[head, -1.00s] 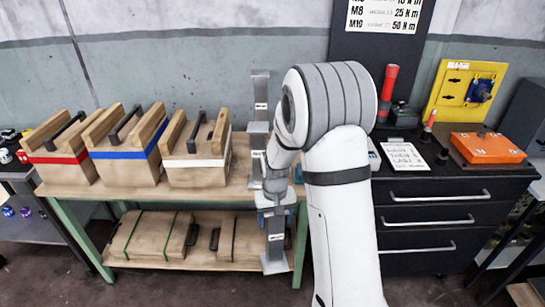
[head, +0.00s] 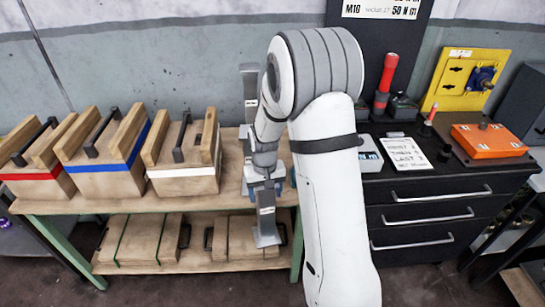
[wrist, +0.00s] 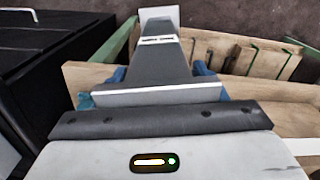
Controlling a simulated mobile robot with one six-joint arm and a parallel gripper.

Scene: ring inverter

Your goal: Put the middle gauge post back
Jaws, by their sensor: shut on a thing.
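My gripper (head: 265,184) is shut on a grey gauge post (head: 266,215), partly hidden by my wrist in the head view. The held post has a pale label band and a flat plate at its lower end. In the wrist view, the post (wrist: 160,62) runs away from my gripper (wrist: 150,88) toward its pale end plate, with blue parts on both sides. In the head view it hangs in front of the wooden bench (head: 226,197). Another grey upright post (head: 249,95) with a label stands behind my wrist; its lower part is partly hidden. I cannot tell which post is the middle one.
Wooden boxes with red (head: 32,176), blue (head: 104,166) and white (head: 184,172) bands stand on the bench, left of my gripper. Wooden cases (head: 140,240) lie on the lower shelf. A black drawer cabinet (head: 430,220) stands to the right, with an orange box (head: 488,141) on top.

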